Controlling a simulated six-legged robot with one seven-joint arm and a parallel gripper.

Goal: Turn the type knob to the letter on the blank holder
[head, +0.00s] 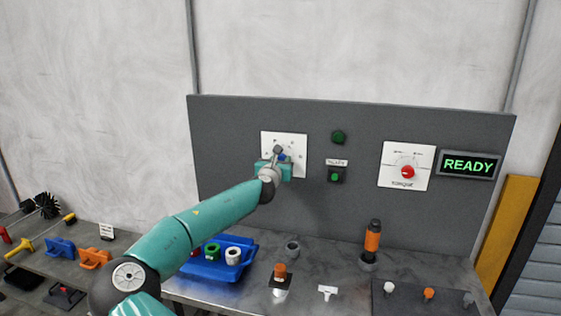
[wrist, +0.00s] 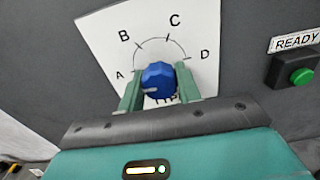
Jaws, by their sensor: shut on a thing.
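The blue type knob (wrist: 158,80) sits on a white dial plate (wrist: 205,30) marked A, B, C and D. In the wrist view its white pointer mark lies on its lower left side, toward the A side. My gripper (wrist: 160,84) is shut on the knob, one green finger on each side. In the head view the dial plate (head: 299,141) is on the grey panel, and my gripper (head: 279,160) partly covers the knob. I cannot tell which thing is the blank holder, and no letter on one is readable.
A green button (wrist: 301,77) under a READY label is right of the dial. A torque dial (head: 406,165) and a lit READY screen (head: 468,165) are further right. A blue tray (head: 213,268), an orange-handled tool (head: 373,238) and other parts stand on the bench below.

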